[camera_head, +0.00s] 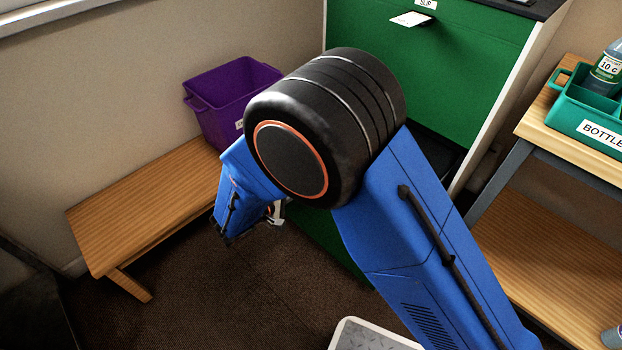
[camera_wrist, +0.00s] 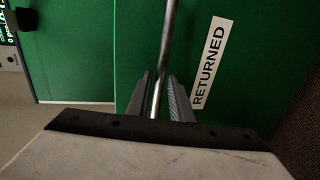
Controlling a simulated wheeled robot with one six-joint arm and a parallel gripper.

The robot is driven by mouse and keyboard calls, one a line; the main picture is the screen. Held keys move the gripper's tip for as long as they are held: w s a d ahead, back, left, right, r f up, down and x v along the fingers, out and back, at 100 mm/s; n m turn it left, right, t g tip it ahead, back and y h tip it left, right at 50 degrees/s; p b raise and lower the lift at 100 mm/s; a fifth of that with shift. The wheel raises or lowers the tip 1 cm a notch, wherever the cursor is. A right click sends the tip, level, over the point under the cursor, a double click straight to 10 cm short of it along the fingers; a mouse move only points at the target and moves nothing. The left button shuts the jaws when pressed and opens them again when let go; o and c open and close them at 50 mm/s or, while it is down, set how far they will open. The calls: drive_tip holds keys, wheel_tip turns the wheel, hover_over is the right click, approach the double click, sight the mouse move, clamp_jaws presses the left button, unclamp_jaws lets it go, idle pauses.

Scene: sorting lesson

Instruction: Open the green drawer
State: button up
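A green front with a white RETURNED label (camera_wrist: 211,62) fills much of the wrist view. A metal bar handle (camera_wrist: 168,35) runs across it. My gripper (camera_wrist: 160,76) has its two fingers on either side of the bar, with small gaps visible; contact is unclear. In the head view, the green cabinet (camera_head: 455,75) stands at the back, with a dark gap below its upper panel. Its lower green part is mostly hidden behind my arm. My gripper, low at the left of the arm, is largely hidden there.
A purple bin (camera_head: 222,115) stands on a wooden bench (camera_head: 150,205) to the left. A wooden shelf unit (camera_head: 565,145) with a teal BOTTLE caddy (camera_head: 570,113) is at the right. Carpet is clear at front left.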

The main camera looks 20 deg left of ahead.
drive_tip(key=v, duration=1.4)
drive_tip(key=shift+s, duration=0.35)
drive_tip(key=shift+w, duration=0.1)
